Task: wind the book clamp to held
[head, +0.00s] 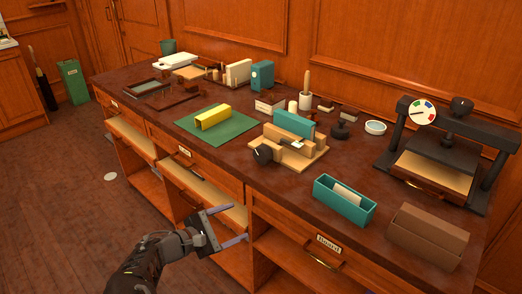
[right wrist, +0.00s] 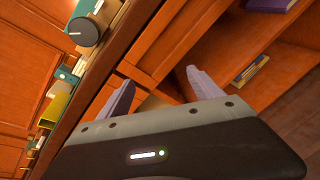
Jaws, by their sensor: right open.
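The book clamp (head: 305,159) is a pale wooden frame on a board near the front edge of the worktop. A round black knob (head: 263,154) sticks out of its front left side. A teal book (head: 294,122) stands upright in it; I cannot tell how tightly it is gripped. The right wrist view shows the knob (right wrist: 84,31) at upper left, with a pale mark on its face. My right gripper (head: 235,222) is open and empty, below and in front of the worktop edge, apart from the knob. Its fingers (right wrist: 160,76) also show in the right wrist view. My left gripper is out of view.
A yellow block on a green mat (head: 237,133) lies left of the clamp. A teal box (head: 345,203) and a brown box (head: 428,235) stand to its right. A black press with a gauge (head: 423,112) stands farther right. Open shelves and drawers lie below the worktop.

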